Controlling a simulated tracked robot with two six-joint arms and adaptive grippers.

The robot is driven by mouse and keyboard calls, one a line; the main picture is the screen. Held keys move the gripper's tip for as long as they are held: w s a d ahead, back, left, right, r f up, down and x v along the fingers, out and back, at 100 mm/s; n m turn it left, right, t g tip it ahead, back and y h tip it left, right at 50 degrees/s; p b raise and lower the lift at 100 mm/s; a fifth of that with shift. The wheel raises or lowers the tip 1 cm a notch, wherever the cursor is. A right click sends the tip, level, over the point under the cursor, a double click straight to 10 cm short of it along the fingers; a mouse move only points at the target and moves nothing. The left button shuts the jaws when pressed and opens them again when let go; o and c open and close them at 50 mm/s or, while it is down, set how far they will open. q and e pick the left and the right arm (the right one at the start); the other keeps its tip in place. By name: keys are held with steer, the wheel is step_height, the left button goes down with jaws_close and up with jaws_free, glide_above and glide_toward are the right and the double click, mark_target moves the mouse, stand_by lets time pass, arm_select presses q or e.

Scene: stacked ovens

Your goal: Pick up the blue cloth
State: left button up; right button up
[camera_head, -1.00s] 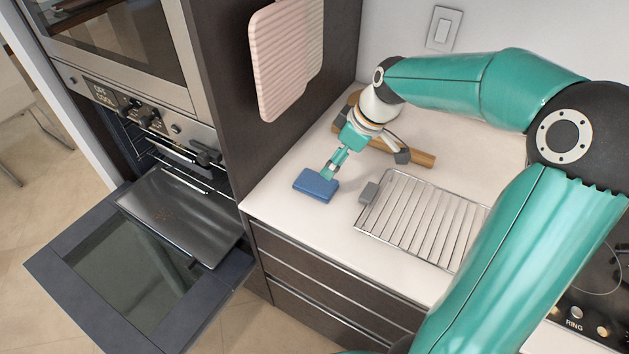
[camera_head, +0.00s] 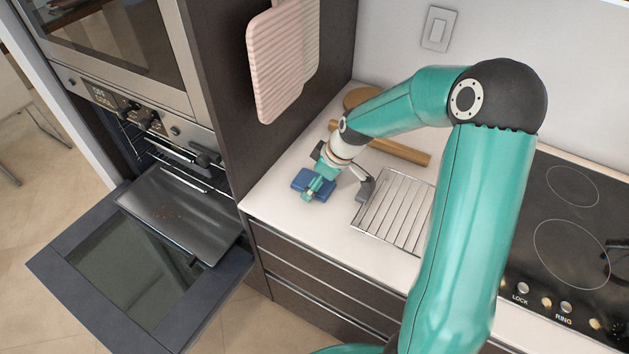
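The blue cloth (camera_head: 300,180) is a small blue block-like pad on the white counter, left of the wire rack. My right arm comes in from the right, and my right gripper (camera_head: 314,190) is over the cloth, covering part of it. Whether its fingers touch or grip the cloth is too small to tell. The cloth appears to rest on the counter. My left gripper is not in view.
A wire rack (camera_head: 385,222) and a wooden rolling pin (camera_head: 402,152) lie on the counter (camera_head: 262,205). Pink ribbed pads (camera_head: 275,68) hang on the dark cabinet side. The lower oven's door (camera_head: 70,255) is open at left, with a dark tray (camera_head: 180,215) pulled out. A cooktop (camera_head: 572,220) is at right.

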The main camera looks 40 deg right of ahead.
steer(key=c, duration=1.2)
steer(key=shift+r, duration=0.15)
step_height(320, 180, up, 20)
steer(key=b, duration=0.1)
steer(key=o, duration=0.4)
steer(key=c, duration=0.3)
steer(key=shift+c, duration=0.2)
